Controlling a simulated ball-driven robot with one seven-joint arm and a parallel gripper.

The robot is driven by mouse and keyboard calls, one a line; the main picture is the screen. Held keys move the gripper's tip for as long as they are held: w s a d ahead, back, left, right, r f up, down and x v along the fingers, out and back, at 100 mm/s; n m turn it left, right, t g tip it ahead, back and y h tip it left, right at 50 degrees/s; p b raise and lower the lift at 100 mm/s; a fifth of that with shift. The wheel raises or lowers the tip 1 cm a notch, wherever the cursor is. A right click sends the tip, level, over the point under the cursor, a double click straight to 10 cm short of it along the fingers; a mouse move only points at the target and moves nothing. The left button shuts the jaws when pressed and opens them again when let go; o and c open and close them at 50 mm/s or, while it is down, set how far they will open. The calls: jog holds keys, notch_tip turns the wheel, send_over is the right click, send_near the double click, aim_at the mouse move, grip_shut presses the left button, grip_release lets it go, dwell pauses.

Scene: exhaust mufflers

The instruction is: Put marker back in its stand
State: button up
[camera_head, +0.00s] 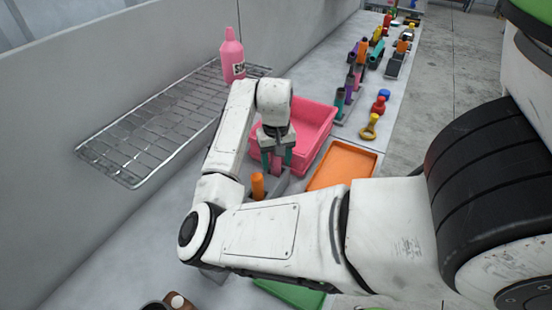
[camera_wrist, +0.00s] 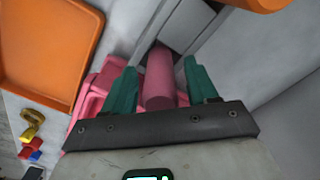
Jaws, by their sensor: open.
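A pink marker (camera_wrist: 158,78) stands between the two teal fingers of my gripper (camera_wrist: 162,84) in the wrist view, with a gap visible on each side. In the head view my gripper (camera_head: 276,158) points down, and the pink marker (camera_head: 276,161) shows between its fingers. The far end of the marker meets the grey stand (camera_wrist: 186,22); how deep it sits in it I cannot tell. The stand (camera_head: 286,186) also shows below the gripper, partly hidden by my arm. An orange marker (camera_head: 258,186) stands upright in it.
A pink bin (camera_head: 318,115) is just behind my gripper. An orange tray (camera_head: 344,165) lies to the right. A wire rack (camera_head: 150,128) and pink bottle (camera_head: 232,55) are at the left. Several tools and coloured pieces line the bench's right edge.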

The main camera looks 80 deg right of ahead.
notch_tip(320, 180, up, 12)
jog(key=shift+r, duration=0.15)
dwell(0.5)
